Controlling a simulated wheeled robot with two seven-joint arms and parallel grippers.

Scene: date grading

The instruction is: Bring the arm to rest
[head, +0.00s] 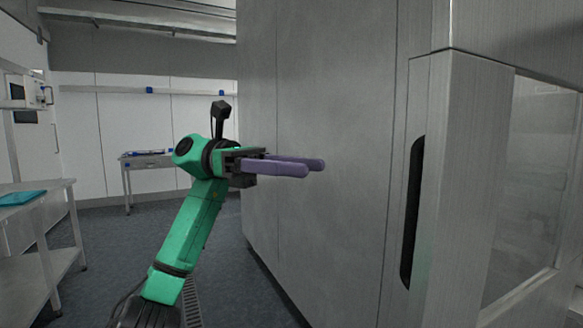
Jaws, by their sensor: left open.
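My left arm is green and rises from the bottom of the head view. Its left gripper (316,167) has two purple fingers that point right, toward a large grey metal cabinet (345,90). The fingers are apart and nothing shows between them. Whether the fingertips touch the cabinet face cannot be told. My right gripper is not in view.
A door with a glass pane (535,180) and a dark recessed handle (413,210) is at the right. A steel table (40,187) with a teal item (20,198) stands at left. Another table (143,161) is at the back wall. Open floor (105,245) lies between.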

